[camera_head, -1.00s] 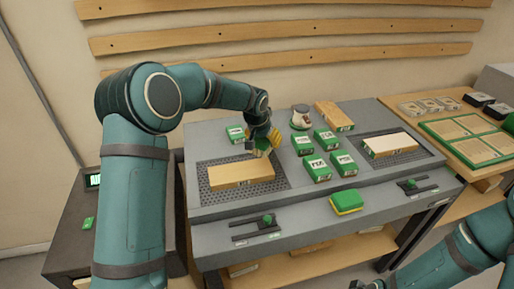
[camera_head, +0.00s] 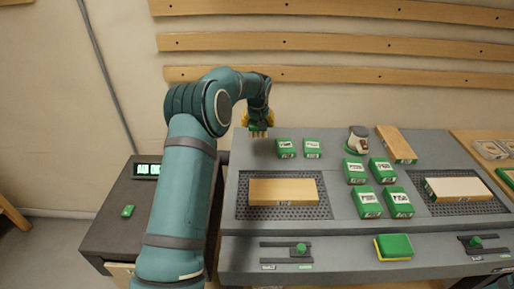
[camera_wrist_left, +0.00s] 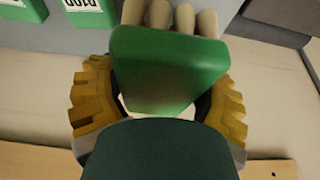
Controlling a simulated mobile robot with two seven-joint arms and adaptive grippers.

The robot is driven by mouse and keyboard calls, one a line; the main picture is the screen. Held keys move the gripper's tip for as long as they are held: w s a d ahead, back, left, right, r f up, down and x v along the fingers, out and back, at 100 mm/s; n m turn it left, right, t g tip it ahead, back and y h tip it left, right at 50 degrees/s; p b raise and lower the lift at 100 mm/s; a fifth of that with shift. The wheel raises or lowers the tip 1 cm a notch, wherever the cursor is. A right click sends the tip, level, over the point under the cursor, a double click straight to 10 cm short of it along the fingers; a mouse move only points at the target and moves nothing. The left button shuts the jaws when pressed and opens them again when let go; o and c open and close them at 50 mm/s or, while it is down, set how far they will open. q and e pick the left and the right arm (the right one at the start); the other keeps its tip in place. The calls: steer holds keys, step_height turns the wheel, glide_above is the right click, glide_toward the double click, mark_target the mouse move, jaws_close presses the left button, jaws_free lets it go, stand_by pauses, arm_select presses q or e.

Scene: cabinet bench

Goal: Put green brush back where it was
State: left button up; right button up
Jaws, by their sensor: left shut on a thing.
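My left gripper (camera_head: 259,124) is shut on the green brush (camera_wrist_left: 168,72). In the left wrist view the brush's green block sits between the yellow fingers, with pale thick bristles at its far end. In the head view the brush is small and partly hidden by the fingers, with the bristles pointing down. The gripper holds it over the back left edge of the grey bench (camera_head: 345,200), left of two small green boxes (camera_head: 286,148). I cannot tell a clear right gripper in the head view.
A wooden block (camera_head: 283,191) lies on the left perforated mat (camera_head: 247,210). Several green boxes (camera_head: 369,203) stand mid-bench near a small pot-like object (camera_head: 357,139). A green and yellow sponge (camera_head: 394,246) lies at the front. A dark side table (camera_head: 115,225) with a display stands left.

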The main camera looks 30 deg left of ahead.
arm_select(q)
glide_above(257, 148)
steer(key=s, duration=0.1)
steer(key=f, duration=0.4)
steer(key=shift+s+d+f+b, duration=0.15)
steer(key=shift+d+f+b, duration=0.15)
steer(key=shift+d+b, duration=0.1)
step_height(257, 148, down, 5)
steer(key=shift+f+b, duration=0.2)
steer(key=shift+b, duration=0.15)
steer(key=shift+r, duration=0.1)
steer(key=shift+f, duration=0.2)
steer(key=o, duration=1.2)
steer(key=shift+r, duration=0.15)
